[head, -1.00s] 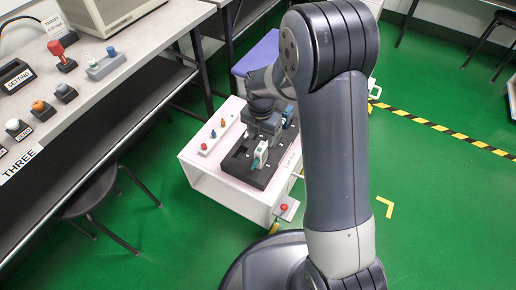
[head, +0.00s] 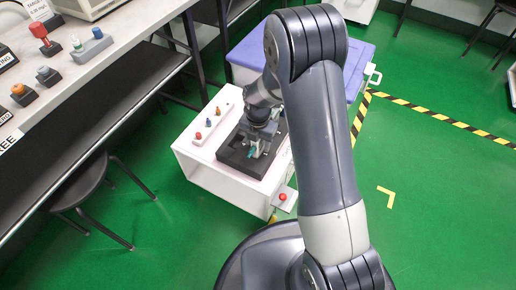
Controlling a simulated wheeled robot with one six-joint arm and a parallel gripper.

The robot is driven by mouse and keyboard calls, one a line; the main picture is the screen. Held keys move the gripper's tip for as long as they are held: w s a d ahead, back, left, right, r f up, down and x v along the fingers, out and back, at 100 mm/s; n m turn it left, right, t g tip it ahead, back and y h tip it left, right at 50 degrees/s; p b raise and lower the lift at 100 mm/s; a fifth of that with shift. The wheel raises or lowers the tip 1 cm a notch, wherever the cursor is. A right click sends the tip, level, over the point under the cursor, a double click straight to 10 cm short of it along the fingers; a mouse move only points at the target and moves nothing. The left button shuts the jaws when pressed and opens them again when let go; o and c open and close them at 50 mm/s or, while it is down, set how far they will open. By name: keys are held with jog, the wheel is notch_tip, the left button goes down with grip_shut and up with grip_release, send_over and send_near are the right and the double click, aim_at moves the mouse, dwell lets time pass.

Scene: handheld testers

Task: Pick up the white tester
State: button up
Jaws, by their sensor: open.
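The white tester (head: 253,153) with its teal part stands on the black tray (head: 238,162), on top of a white cart (head: 205,150). It is small and mostly covered by my gripper in the head view. My gripper (head: 256,146) points down at the tester, with its jaws open around or just beside it. I cannot tell whether the fingers touch it.
A white strip with several coloured knobs (head: 208,123) lies left of the tray. A red button box (head: 283,198) sticks out at the cart's front right. A blue-lidded bin (head: 350,65) stands behind, and a workbench (head: 115,60) and stool (head: 75,185) are at left.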

jog(key=shift+c, duration=0.3)
grip_shut()
dwell(0.3)
